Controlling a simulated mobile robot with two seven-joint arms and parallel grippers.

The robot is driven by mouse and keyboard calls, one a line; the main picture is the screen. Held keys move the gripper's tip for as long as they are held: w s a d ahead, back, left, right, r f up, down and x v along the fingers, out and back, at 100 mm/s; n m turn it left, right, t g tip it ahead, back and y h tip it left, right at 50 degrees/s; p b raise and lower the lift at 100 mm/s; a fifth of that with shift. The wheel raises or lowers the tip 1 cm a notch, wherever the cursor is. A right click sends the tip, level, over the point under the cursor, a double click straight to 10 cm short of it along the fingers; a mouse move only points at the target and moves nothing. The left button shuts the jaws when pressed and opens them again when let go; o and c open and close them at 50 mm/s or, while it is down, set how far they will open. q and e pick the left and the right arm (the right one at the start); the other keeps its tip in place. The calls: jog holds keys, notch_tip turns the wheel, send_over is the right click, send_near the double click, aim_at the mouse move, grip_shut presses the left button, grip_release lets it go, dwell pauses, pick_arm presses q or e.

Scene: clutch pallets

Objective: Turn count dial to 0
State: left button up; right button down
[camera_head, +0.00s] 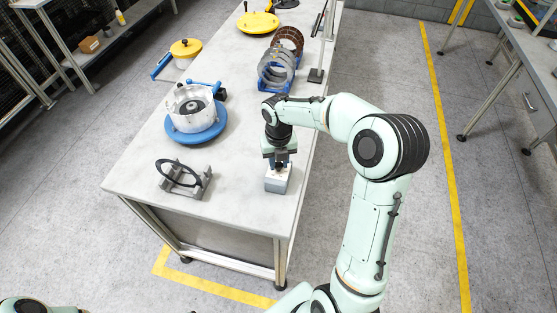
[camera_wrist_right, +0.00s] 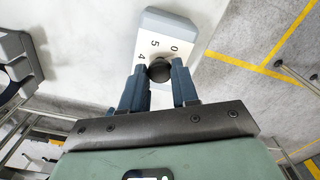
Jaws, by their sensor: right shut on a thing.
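The count dial is a small pale box (camera_head: 275,183) near the front right corner of the table. In the right wrist view its grey and white housing (camera_wrist_right: 160,22) shows the digits 0, 5 and 4 around a dark round knob (camera_wrist_right: 160,70). My right gripper (camera_head: 281,162) reaches down onto the box from above. In the right wrist view its two blue fingers stand on either side of the knob, shut on it. The other digits and any pointer mark are hidden or too small to tell. My left gripper is out of view.
A ring on a grey stand (camera_head: 182,177) and a clear drum on a blue round base (camera_head: 194,137) stand left of the dial. Several upright rings (camera_head: 276,70) in a blue rack and a yellow disc (camera_head: 258,22) lie farther back. The table's right edge is close to the dial.

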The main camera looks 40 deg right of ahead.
aim_at(278, 165)
jog(key=shift+n, duration=2)
jog(key=c, duration=0.8)
grip_release()
jog(key=shift+c, duration=0.2)
notch_tip(278, 165, up, 13)
jog(key=shift+r, duration=0.2)
